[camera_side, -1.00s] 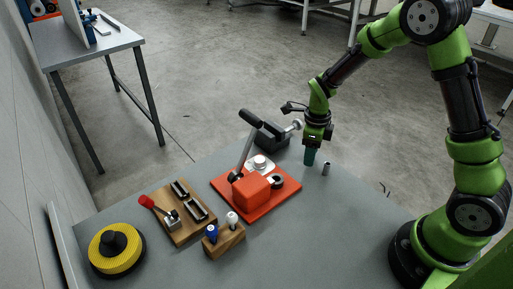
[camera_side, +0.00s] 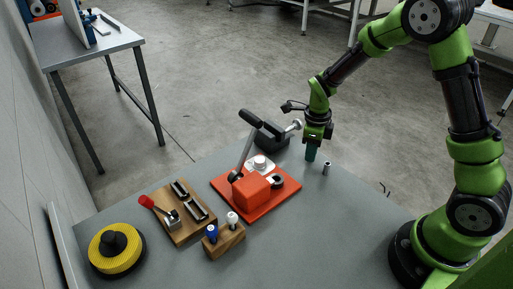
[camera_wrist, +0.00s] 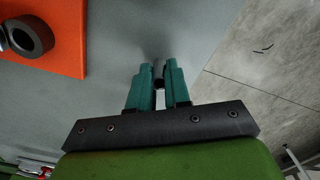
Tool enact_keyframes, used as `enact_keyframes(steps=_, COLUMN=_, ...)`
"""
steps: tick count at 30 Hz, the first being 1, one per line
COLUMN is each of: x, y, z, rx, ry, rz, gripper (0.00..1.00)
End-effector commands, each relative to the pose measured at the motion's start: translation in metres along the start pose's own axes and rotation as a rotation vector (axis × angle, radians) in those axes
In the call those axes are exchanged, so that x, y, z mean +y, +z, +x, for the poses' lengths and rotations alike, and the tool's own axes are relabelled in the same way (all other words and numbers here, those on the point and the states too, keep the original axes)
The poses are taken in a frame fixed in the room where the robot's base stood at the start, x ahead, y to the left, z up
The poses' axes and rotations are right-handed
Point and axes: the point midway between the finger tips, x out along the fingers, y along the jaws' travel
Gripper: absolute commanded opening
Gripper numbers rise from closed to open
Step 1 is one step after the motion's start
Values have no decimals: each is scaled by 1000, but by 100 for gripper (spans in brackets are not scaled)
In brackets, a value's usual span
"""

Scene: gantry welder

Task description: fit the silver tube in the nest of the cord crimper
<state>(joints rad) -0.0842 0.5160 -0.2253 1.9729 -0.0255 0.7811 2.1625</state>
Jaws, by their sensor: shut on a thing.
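My gripper (camera_side: 311,155) points down with teal fingers, just above the grey table to the right of the cord crimper. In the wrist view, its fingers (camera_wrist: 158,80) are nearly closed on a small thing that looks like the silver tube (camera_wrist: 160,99). Only a bright sliver and a dark end show between the fingers. The cord crimper has a red base (camera_side: 284,197), a red block and a raised lever with a black grip (camera_side: 252,118). In the wrist view, the red base (camera_wrist: 60,55) is at upper left.
A dark block with a metal knob (camera_side: 272,138) stands behind the crimper. Wooden fixtures (camera_side: 174,226) and a yellow spool (camera_side: 105,255) are at left. Free table lies at front right.

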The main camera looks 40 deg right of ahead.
Motion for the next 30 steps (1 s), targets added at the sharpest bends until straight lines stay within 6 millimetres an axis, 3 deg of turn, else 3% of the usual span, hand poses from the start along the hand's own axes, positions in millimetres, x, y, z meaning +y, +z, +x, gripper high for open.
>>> enact_keyframes(steps=9, x=0, y=1, z=-63, rx=-6, ry=-3, rz=-1, gripper=0)
enact_keyframes(steps=14, x=4, y=4, z=-84, rx=-3, ry=-1, rz=-18, gripper=0)
enact_keyframes(steps=17, x=21, y=15, z=-90, rx=-1, ry=1, rz=-92, gripper=0)
enact_keyframes(steps=24, x=89, y=52, z=-87, rx=1, ry=1, rz=-382, gripper=0)
enact_keyframes(steps=30, x=121, y=65, z=-84, rx=0, ry=0, rz=-512, gripper=0)
